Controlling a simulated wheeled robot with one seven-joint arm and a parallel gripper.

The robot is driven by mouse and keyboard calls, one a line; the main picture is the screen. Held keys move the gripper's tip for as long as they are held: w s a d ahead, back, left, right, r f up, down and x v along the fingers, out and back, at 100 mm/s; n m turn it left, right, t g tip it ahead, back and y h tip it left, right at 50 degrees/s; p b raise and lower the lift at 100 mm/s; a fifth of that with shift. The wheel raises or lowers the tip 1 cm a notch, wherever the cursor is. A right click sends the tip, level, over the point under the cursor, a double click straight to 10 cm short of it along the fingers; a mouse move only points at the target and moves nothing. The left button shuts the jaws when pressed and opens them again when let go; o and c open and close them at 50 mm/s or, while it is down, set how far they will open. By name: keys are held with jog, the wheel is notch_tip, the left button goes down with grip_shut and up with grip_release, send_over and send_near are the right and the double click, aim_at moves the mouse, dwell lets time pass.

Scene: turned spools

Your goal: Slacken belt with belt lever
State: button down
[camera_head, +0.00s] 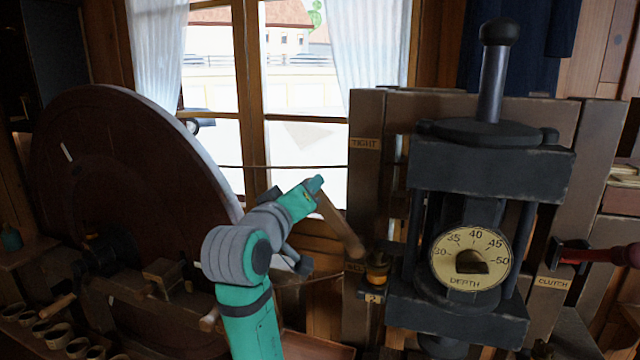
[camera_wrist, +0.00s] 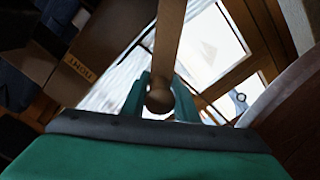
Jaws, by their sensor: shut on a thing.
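The belt lever (camera_head: 338,222) is a pale wooden bar, tilted in the head view from its upper left end down to the right beside the upright board. My gripper (camera_head: 314,186) is shut on its upper end. In the wrist view the lever (camera_wrist: 169,40) runs between my two fingers (camera_wrist: 158,92), its rounded knob at them. A plate marked TIGHT (camera_head: 365,143) is on the board, above and right of the held end. A lower plate (camera_head: 354,268) is partly hidden and hard to read. The belt (camera_head: 290,167) shows as a thin dark line from the big wheel across the window.
The big dark wheel (camera_head: 110,180) stands at left. At right is a press with a DEPTH dial (camera_head: 470,257) and a tall knobbed handle (camera_head: 492,80). A red handle (camera_head: 600,254) sticks out by the CLUTCH plate (camera_head: 553,283). Small cups (camera_head: 62,333) stand at lower left.

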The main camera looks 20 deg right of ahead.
jog(key=shift+w+a+f+n, duration=0.4)
jog(key=shift+a+f+n, duration=0.3)
jog(key=shift+a+f, duration=0.1)
jog(key=c, duration=1.4)
grip_release()
jog(key=v, duration=1)
jog(key=shift+s+a, duration=0.2)
jog(key=shift+s, duration=0.1)
